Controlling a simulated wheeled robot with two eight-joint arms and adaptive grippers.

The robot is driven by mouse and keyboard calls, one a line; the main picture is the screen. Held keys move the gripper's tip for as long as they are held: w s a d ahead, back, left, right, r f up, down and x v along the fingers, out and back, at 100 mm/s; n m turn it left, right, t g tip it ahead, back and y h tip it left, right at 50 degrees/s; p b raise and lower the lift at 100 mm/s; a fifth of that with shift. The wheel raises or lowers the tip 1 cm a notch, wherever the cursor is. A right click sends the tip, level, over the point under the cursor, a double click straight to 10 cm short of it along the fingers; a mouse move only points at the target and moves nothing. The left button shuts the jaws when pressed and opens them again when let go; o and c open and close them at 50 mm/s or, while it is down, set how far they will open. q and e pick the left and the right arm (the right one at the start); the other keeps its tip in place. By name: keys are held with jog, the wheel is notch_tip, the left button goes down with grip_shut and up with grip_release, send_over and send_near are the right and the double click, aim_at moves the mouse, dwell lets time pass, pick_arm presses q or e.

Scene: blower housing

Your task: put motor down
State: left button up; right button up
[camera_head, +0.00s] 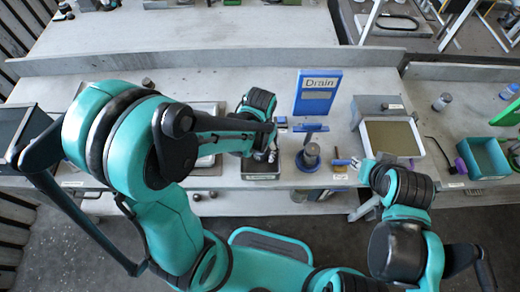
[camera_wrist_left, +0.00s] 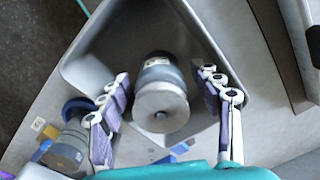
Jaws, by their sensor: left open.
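The motor (camera_wrist_left: 160,98), a grey metal cylinder with a flat round end and a small centre shaft, is in a grey tray (camera_wrist_left: 95,62) in the left wrist view. My left gripper (camera_wrist_left: 165,78) is open, with one purple-padded finger on each side of the motor and visible gaps between. In the head view my left gripper (camera_head: 271,153) is above the small tray (camera_head: 262,175) at the bench's front edge; the motor is mostly hidden there. My right gripper (camera_head: 350,163) is further right, near the front edge; its opening is too small to judge.
A grey box with a tan panel (camera_head: 392,137) is further right, then a teal bin (camera_head: 484,158). The bench behind is mostly clear.

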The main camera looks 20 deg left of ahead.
pick_arm(q)
jog(key=shift+r, duration=0.25)
notch_tip(320, 180, up, 12)
jog(key=p, duration=0.4)
jog(key=shift+f, duration=0.2)
jog(key=s+a+r+n+t, duration=0.2)
jog(key=s+a+r+t, duration=0.2)
jog(key=a+r+t, duration=0.2)
jog(key=shift+s+a+r+n+t, duration=0.15)
jog(key=shift+s+r+n+t, duration=0.15)
jog(key=shift+r+n+t, duration=0.25)
jog(key=shift+f, duration=0.15)
notch_tip(320, 180, down, 9)
jog(key=b, duration=0.8)
